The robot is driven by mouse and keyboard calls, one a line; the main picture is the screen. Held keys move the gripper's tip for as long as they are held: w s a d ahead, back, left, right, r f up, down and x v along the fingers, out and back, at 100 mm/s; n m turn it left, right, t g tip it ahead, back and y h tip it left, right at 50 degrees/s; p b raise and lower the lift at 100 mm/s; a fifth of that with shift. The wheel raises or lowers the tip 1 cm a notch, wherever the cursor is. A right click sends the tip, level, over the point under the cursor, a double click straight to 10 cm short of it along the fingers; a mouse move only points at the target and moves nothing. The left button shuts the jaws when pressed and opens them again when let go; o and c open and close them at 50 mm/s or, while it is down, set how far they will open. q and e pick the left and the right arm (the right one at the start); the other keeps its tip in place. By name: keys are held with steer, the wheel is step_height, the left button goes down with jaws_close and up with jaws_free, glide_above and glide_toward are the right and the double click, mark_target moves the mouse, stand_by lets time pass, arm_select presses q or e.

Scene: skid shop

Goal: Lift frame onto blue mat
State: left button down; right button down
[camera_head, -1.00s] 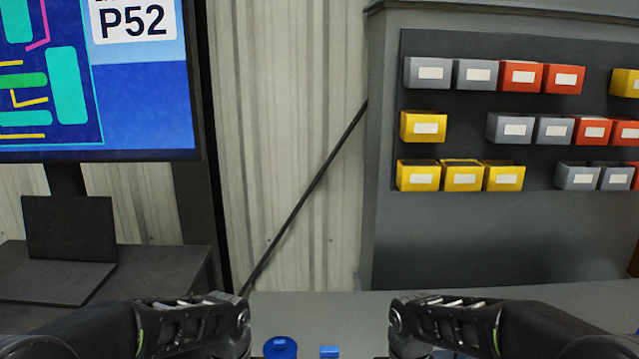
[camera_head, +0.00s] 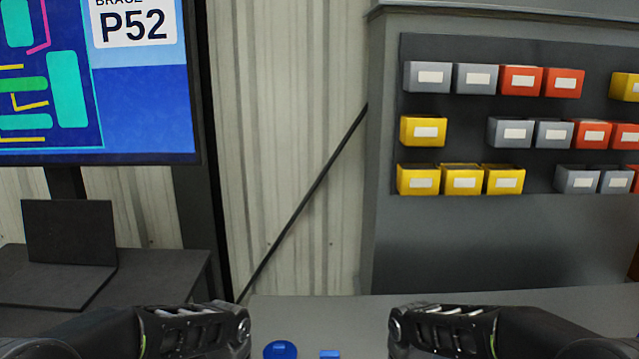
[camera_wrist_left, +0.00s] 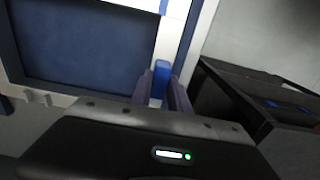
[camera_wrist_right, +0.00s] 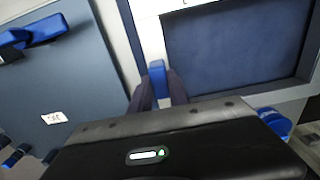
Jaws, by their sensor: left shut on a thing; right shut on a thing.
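In the left wrist view, my left gripper (camera_wrist_left: 162,88) is shut on a blue grip tab (camera_wrist_left: 161,73) on the side of the white frame (camera_wrist_left: 174,32). In the right wrist view, my right gripper (camera_wrist_right: 159,90) is shut on another blue tab (camera_wrist_right: 157,71) of the white frame (camera_wrist_right: 149,30). A dark blue surface (camera_wrist_left: 85,45) fills the frame's opening, also in the right wrist view (camera_wrist_right: 235,45). I cannot tell whether this is the mat or how high the frame is above it. In the head view the frame and both gripper tips are out of sight.
A grey worktop (camera_head: 330,310) carries a round blue part (camera_head: 280,350) and a small blue block (camera_head: 330,354). A rack of small bins (camera_head: 461,180) stands behind right. A monitor (camera_head: 150,90) and dark desk (camera_head: 150,280) stand left. A grey panel (camera_wrist_right: 60,90) lies beside the frame.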

arm_select(q)
steer(key=shift+f, duration=0.35)
arm_select(e)
steer(key=shift+f, duration=0.35)
steer(key=c, duration=1.2)
jaws_free()
steer(key=shift+o, duration=0.4)
arm_select(q)
steer(key=c, duration=1.2)
jaws_free()
steer(key=shift+o, duration=0.4)
steer(key=shift+r, duration=0.1)
arm_select(e)
steer(key=shift+r, duration=0.1)
arm_select(q)
steer(key=shift+r, duration=3.45)
arm_select(e)
steer(key=shift+r, duration=3.4)
